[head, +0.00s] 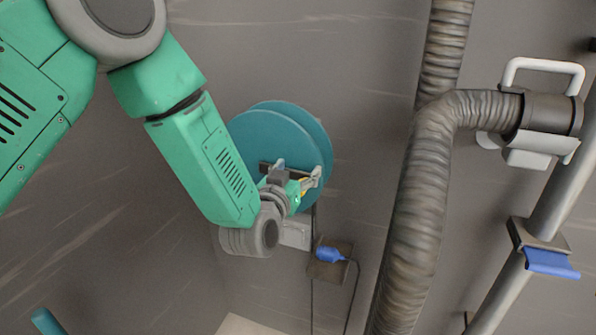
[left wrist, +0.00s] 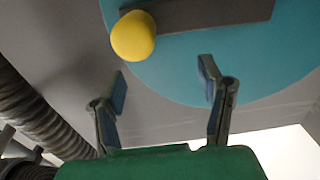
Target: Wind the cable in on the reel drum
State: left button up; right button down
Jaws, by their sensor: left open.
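The reel drum (head: 262,138) is a pair of teal discs on the grey wall in the head view; its teal face (left wrist: 265,55) fills the upper right of the left wrist view. A dark crank bar (left wrist: 215,12) crosses the face, with a round yellow knob (left wrist: 133,36) at its end. My left gripper (head: 298,172) is in front of the drum's lower part. In the left wrist view its fingers (left wrist: 165,82) are spread and empty, with the knob beyond and above the left fingertip. A thin dark cable (head: 312,285) hangs below the drum. My right gripper is not in view.
A blue plug (head: 329,254) sits at a brown wall box (head: 330,268) below the drum. A thick ribbed hose (head: 415,215) runs down right of it. Further right are a pipe (head: 500,290), a white-handled fitting (head: 545,110) and a blue-flapped bracket (head: 550,262).

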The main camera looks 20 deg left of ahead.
pick_arm(q)
jog(key=shift+s, duration=0.1)
jog(key=s, duration=0.9)
jog(key=shift+s+a+p, duration=0.3)
jog(key=shift+s+a, duration=0.05)
jog(key=shift+a, duration=0.05)
